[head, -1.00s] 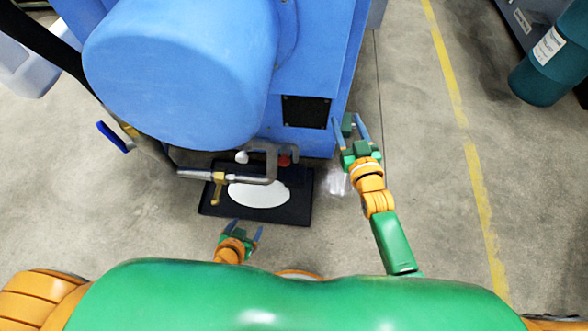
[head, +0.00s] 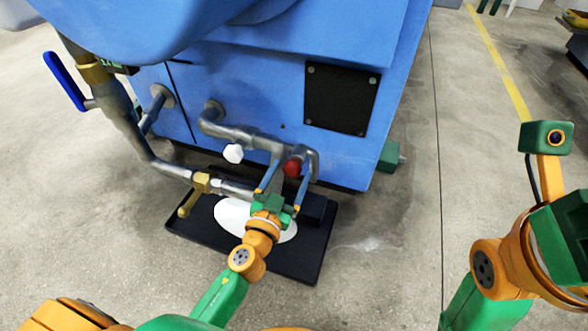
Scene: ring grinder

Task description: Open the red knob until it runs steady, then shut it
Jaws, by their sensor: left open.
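The red knob (head: 292,167) sits on a grey pipe at the foot of the blue machine (head: 240,95). My left gripper (head: 287,178) is open, with its two blue fingers pointing up at the red knob, one on each side of it in the picture. I cannot tell whether the fingers touch it. My right arm is at the right edge; its gripper fingers do not show.
A white knob (head: 233,153) is left of the red one. A brass-handled valve (head: 188,203) and a blue lever (head: 64,80) are further left. A black tray (head: 297,262) with a white patch in it lies below.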

